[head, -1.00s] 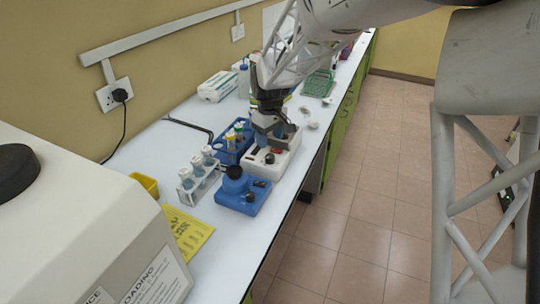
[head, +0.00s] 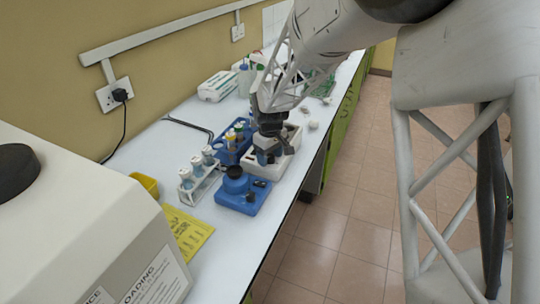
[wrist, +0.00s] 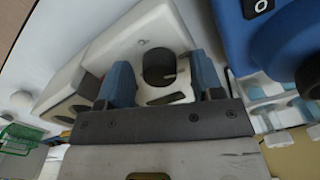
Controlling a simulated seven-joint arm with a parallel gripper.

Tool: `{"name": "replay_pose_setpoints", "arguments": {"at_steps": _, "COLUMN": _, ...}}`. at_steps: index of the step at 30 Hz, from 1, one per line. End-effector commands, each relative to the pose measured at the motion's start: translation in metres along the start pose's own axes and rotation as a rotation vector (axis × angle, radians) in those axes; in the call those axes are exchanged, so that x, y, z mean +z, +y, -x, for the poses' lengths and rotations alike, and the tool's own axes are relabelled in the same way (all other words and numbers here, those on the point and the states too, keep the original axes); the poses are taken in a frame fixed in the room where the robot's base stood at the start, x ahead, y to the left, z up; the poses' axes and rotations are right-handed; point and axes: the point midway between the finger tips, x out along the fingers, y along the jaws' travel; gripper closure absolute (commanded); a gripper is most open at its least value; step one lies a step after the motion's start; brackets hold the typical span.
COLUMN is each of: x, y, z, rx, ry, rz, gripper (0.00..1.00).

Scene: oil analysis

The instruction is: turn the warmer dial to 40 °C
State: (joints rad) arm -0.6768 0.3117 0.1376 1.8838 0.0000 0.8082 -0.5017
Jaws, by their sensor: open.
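The warmer appears to be the white box-shaped device (head: 262,172) near the bench's front edge; it fills much of the wrist view (wrist: 110,52). Its round black dial (wrist: 159,68) shows in the wrist view, with a dark slot-like mark beside it. In the head view the gripper hides the dial. My gripper (head: 269,156) is open over the warmer, its blue-grey fingers on either side of the dial in the wrist view (wrist: 160,62). Gaps show between the dial and both fingers. The dial's setting cannot be read.
A blue device with a dark round top (head: 234,184) stands close beside the warmer. A white rack of tubes (head: 198,186) and a blue tube rack (head: 228,157) stand behind. A yellow sheet (head: 187,232) lies nearer. The bench edge drops off at right.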

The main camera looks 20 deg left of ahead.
Motion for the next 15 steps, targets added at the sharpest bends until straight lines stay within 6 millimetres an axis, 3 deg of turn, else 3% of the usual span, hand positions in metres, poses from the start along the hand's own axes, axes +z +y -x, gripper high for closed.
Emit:
{"name": "replay_pose_setpoints", "arguments": {"at_steps": 4, "x": 0.0001, "y": 0.0000, "z": 0.0002, "rx": 0.000, "ry": 0.000, "rz": 0.000, "gripper": 0.41}}
{"name": "replay_pose_setpoints", "arguments": {"at_steps": 13, "x": 0.0001, "y": -0.0001, "z": 0.0003, "rx": 0.000, "ry": 0.000, "rz": 0.000, "gripper": 0.87}}
{"name": "replay_pose_setpoints", "arguments": {"at_steps": 15, "x": 0.0001, "y": -0.0002, "z": 0.0003, "rx": 0.000, "ry": 0.000, "rz": 0.000, "gripper": 0.88}}
